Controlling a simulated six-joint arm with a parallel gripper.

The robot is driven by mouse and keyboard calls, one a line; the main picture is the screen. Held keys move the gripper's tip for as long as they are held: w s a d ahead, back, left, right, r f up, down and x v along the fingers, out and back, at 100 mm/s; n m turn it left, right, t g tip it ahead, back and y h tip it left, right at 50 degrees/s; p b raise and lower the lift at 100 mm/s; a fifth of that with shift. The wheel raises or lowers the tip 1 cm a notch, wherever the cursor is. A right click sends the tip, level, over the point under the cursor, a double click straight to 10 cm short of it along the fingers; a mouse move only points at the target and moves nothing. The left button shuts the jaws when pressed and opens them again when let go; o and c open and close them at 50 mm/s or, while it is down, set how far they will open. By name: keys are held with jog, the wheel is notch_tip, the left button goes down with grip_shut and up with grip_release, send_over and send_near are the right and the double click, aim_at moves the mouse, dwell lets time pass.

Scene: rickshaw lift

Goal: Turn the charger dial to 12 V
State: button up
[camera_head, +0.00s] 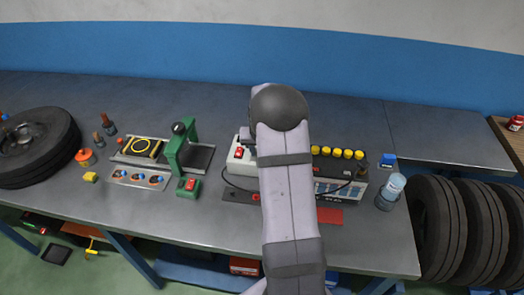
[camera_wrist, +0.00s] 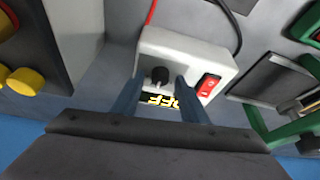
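The charger is a white box (camera_wrist: 190,55) with a black dial (camera_wrist: 160,76), a red rocker switch (camera_wrist: 209,84) and yellow lettering partly hidden below the dial in the wrist view. The lettering and the dial's setting cannot be read clearly. My gripper (camera_wrist: 160,80) is open, with one blue-grey finger on each side of the dial in the picture and a gap around it. Whether the fingertips are level with the dial or above it is unclear. In the head view the charger (camera_head: 237,168) is partly covered by my arm, which hides the dial.
A battery with yellow caps (camera_head: 337,153) stands right of my arm, with a water bottle (camera_head: 391,191) beyond it. A green press (camera_head: 182,150) stands left of the charger. A red lead (camera_wrist: 151,12) and a black cable (camera_wrist: 234,25) run from the charger.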

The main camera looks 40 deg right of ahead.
dwell(0.3)
jog(key=b+v, duration=0.2)
jog(key=v, duration=0.5)
jog(key=shift+r+b, duration=0.15)
jog(key=shift+b, duration=0.15)
dwell(0.4)
